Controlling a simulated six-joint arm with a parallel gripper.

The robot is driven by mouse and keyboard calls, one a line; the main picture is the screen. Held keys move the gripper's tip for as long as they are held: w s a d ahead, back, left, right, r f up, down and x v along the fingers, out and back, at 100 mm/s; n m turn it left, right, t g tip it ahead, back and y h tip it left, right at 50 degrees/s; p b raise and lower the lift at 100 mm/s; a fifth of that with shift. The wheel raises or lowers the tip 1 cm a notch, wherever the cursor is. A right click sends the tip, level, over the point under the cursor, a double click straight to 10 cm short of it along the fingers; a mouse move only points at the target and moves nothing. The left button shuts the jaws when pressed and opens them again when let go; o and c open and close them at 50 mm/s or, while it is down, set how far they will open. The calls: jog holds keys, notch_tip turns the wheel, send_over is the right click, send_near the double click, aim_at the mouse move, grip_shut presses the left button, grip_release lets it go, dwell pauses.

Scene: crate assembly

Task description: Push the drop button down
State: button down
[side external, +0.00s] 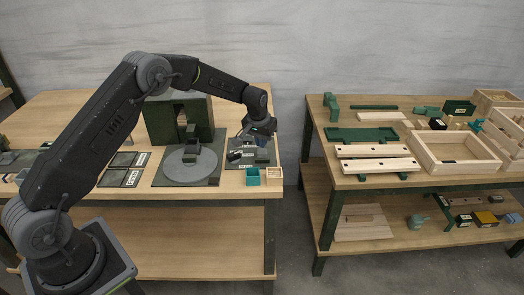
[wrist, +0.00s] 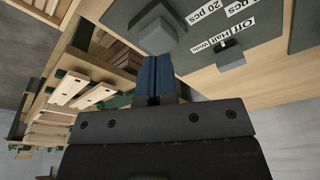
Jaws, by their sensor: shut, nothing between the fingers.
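My gripper (wrist: 154,62) is shut and empty, its blue fingers together. In the side view my gripper (side external: 250,133) hangs over a small dark panel (side external: 262,163) near the table's right end. In the wrist view the dark panel (wrist: 203,22) carries white labels, one reading "20 pcs". A large grey block (wrist: 157,36) on the panel lies just beyond the fingertips; I cannot tell whether they touch it. A smaller grey block (wrist: 231,54) sits to the right by a label. No readable label marks the drop button, so I cannot tell which block it is.
A dark green machine with a grey round plate (side external: 189,166) stands left of the panel. A teal bin (side external: 252,177) and a pale wooden box (side external: 275,177) sit at the table's front edge. A second table holds a wooden crate (side external: 428,160) and boards, across a gap.

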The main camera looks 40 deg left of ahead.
aim_at(262, 151)
jog(key=shift+f, duration=1.6)
jog(key=shift+r, duration=0.15)
notch_tip(262, 151, up, 9)
dwell(1.0)
